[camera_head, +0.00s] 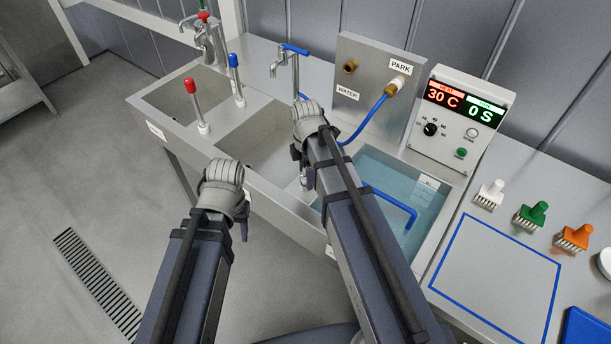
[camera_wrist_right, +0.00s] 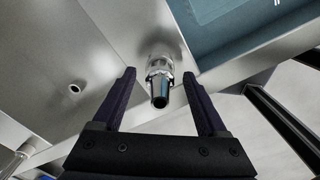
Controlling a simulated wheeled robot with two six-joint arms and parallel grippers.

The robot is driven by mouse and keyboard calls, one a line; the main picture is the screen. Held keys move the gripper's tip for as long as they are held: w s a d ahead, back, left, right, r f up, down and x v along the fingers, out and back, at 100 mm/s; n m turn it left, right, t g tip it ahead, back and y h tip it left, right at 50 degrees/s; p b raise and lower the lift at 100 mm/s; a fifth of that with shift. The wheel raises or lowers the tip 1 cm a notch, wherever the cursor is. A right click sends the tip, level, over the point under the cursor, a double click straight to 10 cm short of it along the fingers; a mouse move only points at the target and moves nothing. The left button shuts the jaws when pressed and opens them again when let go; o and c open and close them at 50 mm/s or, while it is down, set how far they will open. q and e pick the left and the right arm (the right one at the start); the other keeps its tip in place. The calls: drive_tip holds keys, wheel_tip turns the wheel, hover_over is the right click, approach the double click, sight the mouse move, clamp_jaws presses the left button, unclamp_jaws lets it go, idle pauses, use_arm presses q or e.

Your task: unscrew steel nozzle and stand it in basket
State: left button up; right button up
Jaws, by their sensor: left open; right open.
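The steel nozzle (camera_wrist_right: 160,88) shows in the right wrist view as a short metal piece with a dark tapered end. It lies between the two fingers of my right gripper (camera_wrist_right: 159,76), which is open, with visible gaps on both sides. In the head view my right gripper (camera_head: 309,130) is over the wall between the middle sink and the water tank, and its fingers and the nozzle are mostly hidden. My left gripper (camera_head: 222,178) is open and apart from the nozzle, near the sink's front edge. I cannot make out a basket in either view.
A water tank (camera_head: 440,186) with a bent blue bar (camera_head: 404,211) is right of my right arm. A blue hose (camera_head: 370,122) hangs from the PARK fitting. The control box (camera_head: 461,118) and several brushes stand on the right. A blue-outlined area (camera_head: 495,275) is clear.

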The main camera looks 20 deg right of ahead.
drive_tip(key=m, duration=0.8)
drive_tip(key=m, duration=0.8)
drive_tip(key=shift+m, duration=0.4)
clamp_jaws()
